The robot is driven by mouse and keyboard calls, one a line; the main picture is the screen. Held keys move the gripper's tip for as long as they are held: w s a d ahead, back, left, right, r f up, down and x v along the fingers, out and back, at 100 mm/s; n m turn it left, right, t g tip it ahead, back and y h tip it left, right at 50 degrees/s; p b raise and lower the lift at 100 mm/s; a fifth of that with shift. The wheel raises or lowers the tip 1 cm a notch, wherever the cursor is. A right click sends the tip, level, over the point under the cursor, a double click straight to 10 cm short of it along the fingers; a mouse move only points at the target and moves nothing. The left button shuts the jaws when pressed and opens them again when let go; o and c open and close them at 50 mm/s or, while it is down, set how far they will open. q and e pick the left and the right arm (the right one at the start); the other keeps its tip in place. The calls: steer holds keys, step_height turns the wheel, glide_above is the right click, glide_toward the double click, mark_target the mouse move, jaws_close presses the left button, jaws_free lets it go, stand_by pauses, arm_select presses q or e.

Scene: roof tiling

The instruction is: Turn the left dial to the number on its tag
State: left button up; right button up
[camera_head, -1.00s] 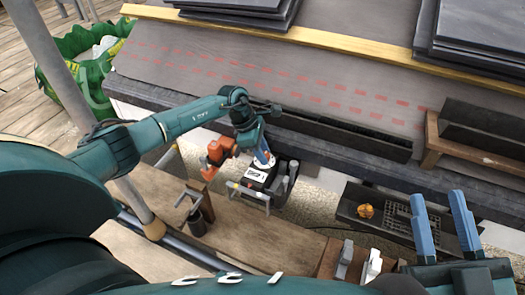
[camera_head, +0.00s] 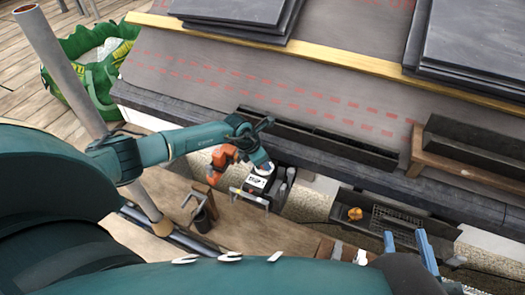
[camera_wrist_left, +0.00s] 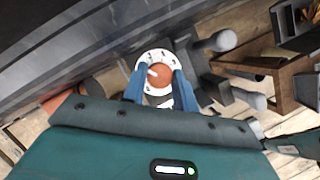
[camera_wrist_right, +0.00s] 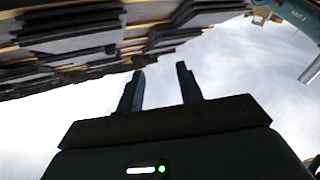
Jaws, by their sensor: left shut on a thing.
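The dial (camera_wrist_left: 147,61) has a white numbered face and an orange-red centre knob with a white pointer mark, aimed to the upper left in the left wrist view. My left gripper (camera_wrist_left: 158,78) has its blue fingers closed on either side of the knob. In the head view the left gripper (camera_head: 261,162) reaches down onto the dial, mostly hiding it. A white tag (camera_head: 256,182) with dark lettering sits on the black box just below; I cannot read it surely. My right gripper (camera_head: 408,245) is open and empty at the lower right; its parted fingers also show in the right wrist view (camera_wrist_right: 160,85).
An orange object (camera_head: 222,156) stands close left of the left gripper. A dark tray (camera_head: 385,215) holds a small orange item and a grid. A metal scaffold pole (camera_head: 70,65) rises at left. A long dark gutter (camera_head: 320,140) runs along the roof edge.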

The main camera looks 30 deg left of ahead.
arm_select(q)
steer(key=shift+s+d+r+n+p, duration=0.1)
steer(key=shift+r+n+p, duration=0.25)
steer(key=shift+n+p, duration=0.2)
steer(key=shift+d+n+y+p, duration=0.1)
steer(key=shift+n+y+p, duration=0.4)
steer(key=shift+n+p, duration=0.6)
steer(key=shift+f+n+t+y+p, duration=0.1)
steer(key=shift+n+t+y+p, duration=0.2)
steer(key=shift+n+p, duration=0.55)
steer(key=shift+p, duration=0.55)
steer(key=shift+d+f+n+y+p, duration=0.15)
steer(key=shift+n+y+p, duration=0.35)
steer(key=shift+n, duration=0.4)
steer(key=shift+a+f+n+y+p, duration=0.1)
steer(key=shift+n+y+p, duration=0.2)
steer(key=shift+n+p, duration=0.45)
arm_select(e)
steer(key=shift+s+d+r+m+g+h, duration=0.4)
steer(key=shift+d+r+m+g+h, duration=0.35)
steer(key=shift+r+m+g, duration=0.15)
steer(key=shift+s+d+r+m+g+h, duration=0.35)
steer(key=shift+d+r+m+g+h, duration=0.35)
steer(key=shift+r+m+g+h, duration=0.15)
arm_select(q)
steer(key=o, duration=0.7)
